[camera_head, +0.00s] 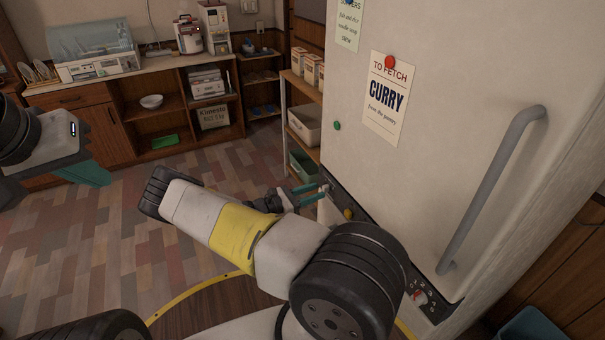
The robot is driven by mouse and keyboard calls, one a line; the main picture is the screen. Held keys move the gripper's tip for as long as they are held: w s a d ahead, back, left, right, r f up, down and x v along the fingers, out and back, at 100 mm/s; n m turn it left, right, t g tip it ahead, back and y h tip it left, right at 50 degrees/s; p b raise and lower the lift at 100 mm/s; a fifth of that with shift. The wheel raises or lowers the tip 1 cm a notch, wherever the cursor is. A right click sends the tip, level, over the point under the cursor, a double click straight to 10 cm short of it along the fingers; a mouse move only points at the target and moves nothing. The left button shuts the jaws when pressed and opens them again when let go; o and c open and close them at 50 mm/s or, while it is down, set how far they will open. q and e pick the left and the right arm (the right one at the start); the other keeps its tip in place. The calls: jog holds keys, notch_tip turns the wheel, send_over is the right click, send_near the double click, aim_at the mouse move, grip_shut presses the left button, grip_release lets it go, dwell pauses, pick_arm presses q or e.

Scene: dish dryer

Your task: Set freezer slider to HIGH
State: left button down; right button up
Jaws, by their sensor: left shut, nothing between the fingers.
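The tall white fridge (455,85) stands at the right, with a dark control strip (366,232) across its front. The strip carries a small yellow knob (348,214) and, at its near end, a red-and-white control (420,297) with small marks. I cannot read any label, so I cannot tell which control is the freezer slider. My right gripper (322,190) is at the strip's far end, its teal fingers apart, tips close to a small grey part. Contact is unclear. My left gripper (106,181) is shut and empty over the floor at the left. My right arm hides part of the strip.
A long grey handle (490,190) sticks out from the fridge door. A shelf rack (290,110) with boxes and bins stands just beyond the fridge. A counter (165,65) with a dish dryer (95,50) runs along the back. The tiled floor between is clear.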

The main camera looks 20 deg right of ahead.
aim_at(326, 189)
jog(key=shift+w+d, duration=0.1)
jog(key=shift+d, duration=1.3)
grip_shut()
dwell(0.4)
